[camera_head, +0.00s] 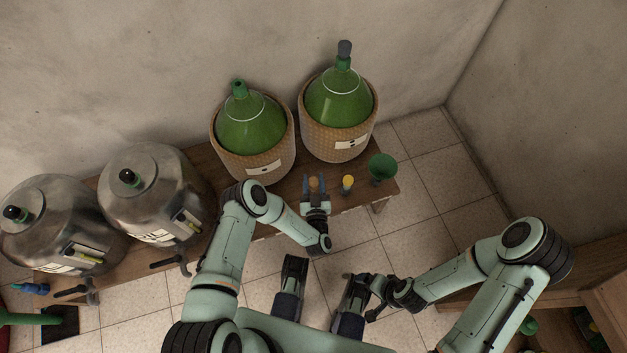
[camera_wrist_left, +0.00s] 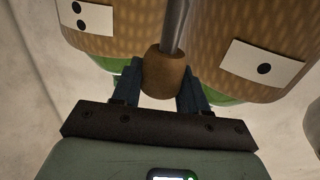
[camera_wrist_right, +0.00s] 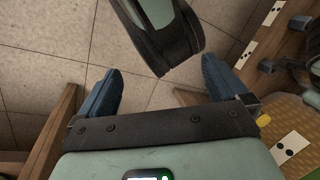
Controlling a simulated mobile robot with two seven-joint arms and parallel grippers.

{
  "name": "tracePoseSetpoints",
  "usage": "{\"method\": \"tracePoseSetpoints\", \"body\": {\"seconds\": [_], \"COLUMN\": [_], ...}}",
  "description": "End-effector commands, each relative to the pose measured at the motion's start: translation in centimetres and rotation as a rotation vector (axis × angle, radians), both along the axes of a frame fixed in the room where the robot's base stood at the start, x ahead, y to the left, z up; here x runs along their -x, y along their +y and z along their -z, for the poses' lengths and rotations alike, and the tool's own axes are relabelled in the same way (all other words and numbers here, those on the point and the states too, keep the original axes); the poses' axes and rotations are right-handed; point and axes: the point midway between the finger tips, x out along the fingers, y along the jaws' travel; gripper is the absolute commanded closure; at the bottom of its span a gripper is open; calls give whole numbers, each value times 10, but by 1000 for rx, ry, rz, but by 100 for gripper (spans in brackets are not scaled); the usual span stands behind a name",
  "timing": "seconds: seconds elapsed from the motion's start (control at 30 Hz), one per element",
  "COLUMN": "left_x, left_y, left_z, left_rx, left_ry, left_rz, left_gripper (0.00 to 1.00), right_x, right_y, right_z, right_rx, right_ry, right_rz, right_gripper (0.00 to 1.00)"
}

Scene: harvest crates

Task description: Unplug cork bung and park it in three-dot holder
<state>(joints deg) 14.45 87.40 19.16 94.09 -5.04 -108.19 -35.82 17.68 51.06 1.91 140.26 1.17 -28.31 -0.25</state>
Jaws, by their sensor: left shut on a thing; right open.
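My left gripper (camera_head: 314,186) is shut on the brown cork bung (camera_head: 314,182) at the bench's front edge. In the left wrist view the cork (camera_wrist_left: 164,75) sits between the blue fingers, with a grey metal rod running from it to the picture's top edge. I cannot tell whether the cork is seated on something. Behind it stand two green wicker-covered demijohns, the left one (camera_head: 252,120) with a one-dot label, the right one (camera_head: 340,105) with a two-dot label and a grey stopper. My right gripper (camera_wrist_right: 160,65) is open and empty, low over the floor. I cannot make out a three-dot holder.
A yellow piece (camera_head: 348,181) and a green funnel (camera_head: 382,166) stand right of the cork on the wooden bench (camera_head: 290,190). Two steel tanks (camera_head: 155,195) (camera_head: 60,225) stand at left. Tiled floor lies between.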

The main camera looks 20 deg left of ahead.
Motion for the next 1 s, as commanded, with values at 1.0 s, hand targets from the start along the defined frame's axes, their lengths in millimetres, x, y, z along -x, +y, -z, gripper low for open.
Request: {"method": "tracePoseSetpoints", "body": {"seconds": [1.0], "left_x": [0], "left_y": [0], "left_z": [58], "left_rx": [-1], "left_ry": [3], "left_rz": [0], "left_gripper": [86], "right_x": [-57], "right_y": [-28], "right_z": [43], "right_rx": [74], "right_ry": [-150], "right_rz": [62], "right_gripper": [0]}}
